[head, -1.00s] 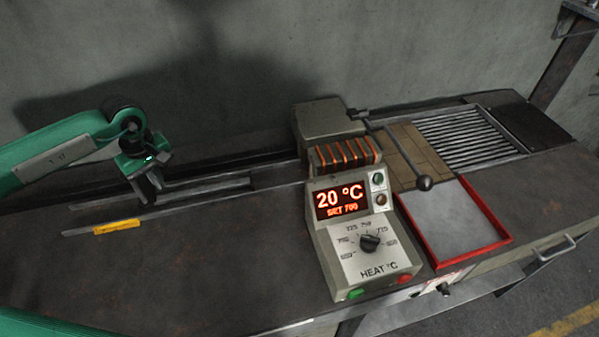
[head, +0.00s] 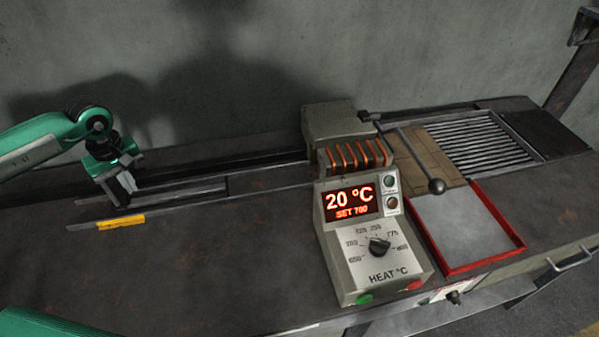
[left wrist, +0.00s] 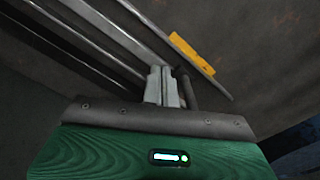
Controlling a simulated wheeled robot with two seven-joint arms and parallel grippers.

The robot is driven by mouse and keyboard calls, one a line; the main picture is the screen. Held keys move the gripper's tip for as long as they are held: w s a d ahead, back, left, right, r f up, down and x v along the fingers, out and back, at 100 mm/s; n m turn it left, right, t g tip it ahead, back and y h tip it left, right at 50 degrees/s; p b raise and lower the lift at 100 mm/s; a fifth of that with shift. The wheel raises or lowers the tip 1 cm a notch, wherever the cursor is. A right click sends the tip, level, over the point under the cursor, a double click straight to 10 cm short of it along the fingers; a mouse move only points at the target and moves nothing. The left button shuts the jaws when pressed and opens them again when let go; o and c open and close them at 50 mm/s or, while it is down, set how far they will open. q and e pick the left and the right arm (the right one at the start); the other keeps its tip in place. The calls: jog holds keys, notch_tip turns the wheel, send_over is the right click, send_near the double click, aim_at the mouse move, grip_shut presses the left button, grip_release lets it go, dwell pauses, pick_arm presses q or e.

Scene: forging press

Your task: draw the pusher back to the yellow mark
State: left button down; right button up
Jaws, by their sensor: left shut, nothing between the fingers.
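The yellow mark (head: 120,222) is on the near rail and also shows in the left wrist view (left wrist: 192,52). My left gripper (head: 124,194) is shut and empty, pointing down over the rails just behind the mark. Its fingers (left wrist: 162,86) are close against the post; I cannot tell whether they touch. My right gripper is out of view.
The heater box (head: 375,240) reads 20 °C, with a coil (head: 355,156) behind it. A red-edged tray (head: 465,230), a ball-ended lever (head: 436,186) and a slatted grate (head: 485,142) are to the right.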

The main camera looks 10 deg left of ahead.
pick_arm(q)
notch_tip(320, 180, up, 13)
jog(key=w+d+p, duration=0.1)
jog(key=d+p, duration=0.1)
jog(key=p, duration=0.5)
jog(key=shift+f, duration=0.15)
dwell(0.7)
